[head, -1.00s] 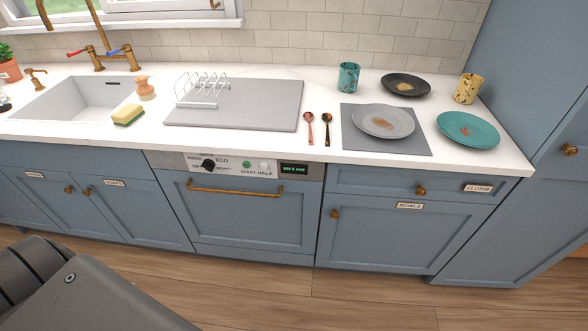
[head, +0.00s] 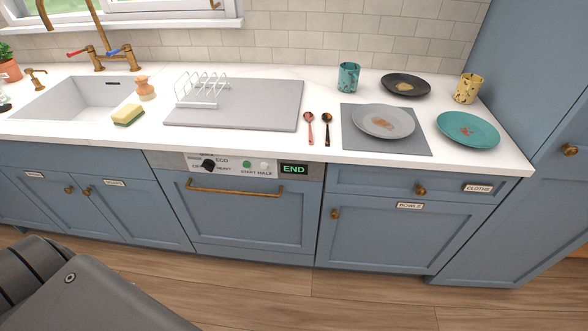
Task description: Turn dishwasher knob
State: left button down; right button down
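The dishwasher (head: 236,216) has a blue front with a brass bar handle (head: 235,189), and its door is closed. On its control strip sits a black knob (head: 208,164), with the labels ECO and HEAVY to its right and a word partly hidden at its lower left. The knob's exact pointing direction is too small to tell. A green start button (head: 247,163) and a pale HALF button (head: 263,165) are to the right. The small display (head: 294,169) reads END in green. Neither gripper is in view.
The white counter holds a sink (head: 75,100), a sponge (head: 128,115), a rack on a grey board (head: 285,105), two spoons, plates with food remains, and cups. Blue cabinets flank the dishwasher. Wooden floor is clear in front. A grey part of my own body fills the lower left.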

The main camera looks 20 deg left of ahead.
aim_at(208, 164)
jog(key=u, duration=1.7)
jog(key=k, duration=0.45)
jog(key=u, duration=0.5)
jog(key=k, duration=0.85)
jog(key=z, duration=0.6)
jog(key=i, duration=0.95)
jog(key=z, duration=0.9)
jog(key=i, duration=0.3)
jog(key=z, duration=0.1)
